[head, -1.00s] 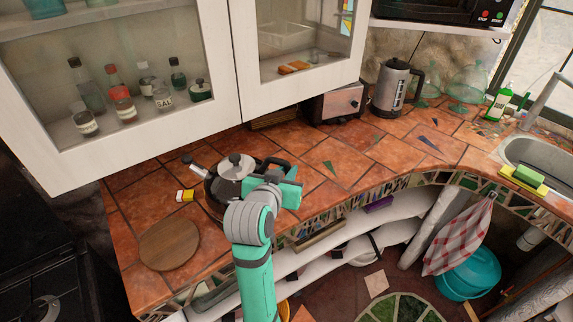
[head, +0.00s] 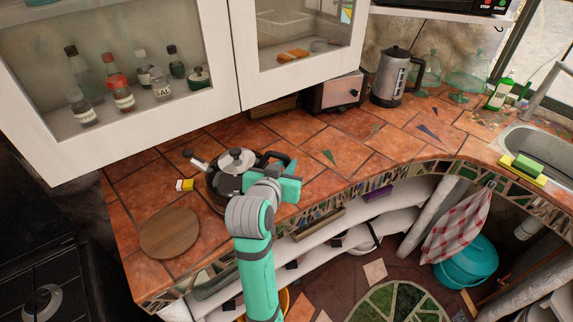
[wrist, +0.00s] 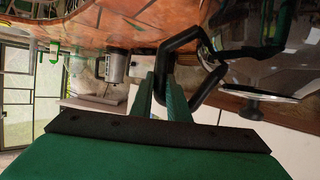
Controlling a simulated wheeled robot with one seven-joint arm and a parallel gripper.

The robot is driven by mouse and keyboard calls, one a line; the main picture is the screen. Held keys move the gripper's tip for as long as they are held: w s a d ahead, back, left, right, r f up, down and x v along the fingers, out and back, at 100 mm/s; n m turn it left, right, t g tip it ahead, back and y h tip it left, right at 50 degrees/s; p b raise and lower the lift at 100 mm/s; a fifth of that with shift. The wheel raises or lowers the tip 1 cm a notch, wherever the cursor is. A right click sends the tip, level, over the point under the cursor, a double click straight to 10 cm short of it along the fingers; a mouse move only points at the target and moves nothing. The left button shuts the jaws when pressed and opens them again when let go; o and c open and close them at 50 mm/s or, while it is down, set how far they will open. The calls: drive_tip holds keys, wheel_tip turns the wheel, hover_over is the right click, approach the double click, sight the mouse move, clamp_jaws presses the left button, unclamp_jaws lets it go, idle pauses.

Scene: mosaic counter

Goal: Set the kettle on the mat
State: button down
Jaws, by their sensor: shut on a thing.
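The dark kettle (head: 226,184) with a silver lid stands upright at the left of the tiled counter, its spout to the left. My gripper (head: 281,176) is shut on the kettle's black handle, at the kettle's right side. In the wrist view the fingers (wrist: 166,95) reach the handle (wrist: 205,88), and the kettle's body (wrist: 275,72) shows at the right. The round wooden mat (head: 170,233) lies bare on the counter, left and in front of the kettle. I cannot tell whether the kettle's base touches the counter; my arm hides part of it.
A small yellow and red box (head: 184,185) lies by the kettle's spout. White wall cabinets (head: 130,120) overhang the counter's back. A toaster (head: 335,93) and a steel electric kettle (head: 390,78) stand farther right. The counter between is mostly clear.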

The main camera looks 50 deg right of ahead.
drive_tip(key=shift+f, duration=0.15)
drive_tip(key=c, duration=1.6)
unclamp_jaws()
drive_tip(key=shift+f, duration=0.15)
drive_tip(key=v, duration=1.1)
drive_tip(key=shift+d, duration=0.1)
